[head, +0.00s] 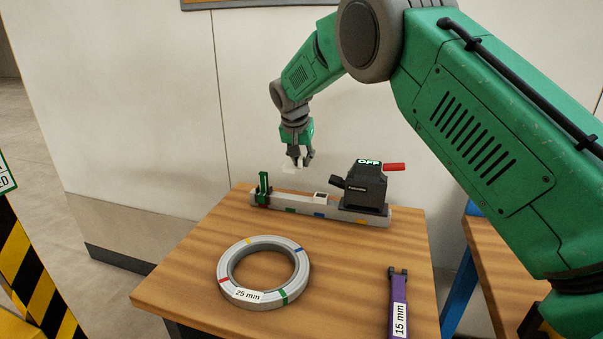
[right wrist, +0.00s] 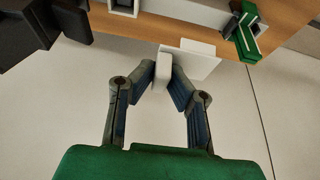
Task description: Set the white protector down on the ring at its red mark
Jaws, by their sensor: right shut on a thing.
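The grey-white ring (head: 232,288) lies flat on the wooden table, labelled "25 mm". Its red mark (head: 223,281) is on the ring's left side; yellow, blue and green marks sit elsewhere around it. My right gripper (head: 299,158) is above the far part of the table, behind the ring and apart from it. It is shut on the white protector (head: 290,169), which hangs in the air. In the right wrist view the protector (right wrist: 196,62) shows as a pale angled plate between the fingertips (right wrist: 163,80). My left gripper is not in view.
A strapping device (head: 366,187) with an "OFF" display and red handle stands on a grey base (head: 292,202) at the table's back, with a green bracket (head: 264,188) at its left end. A purple "15 mm" tool (head: 398,300) lies right of the ring.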

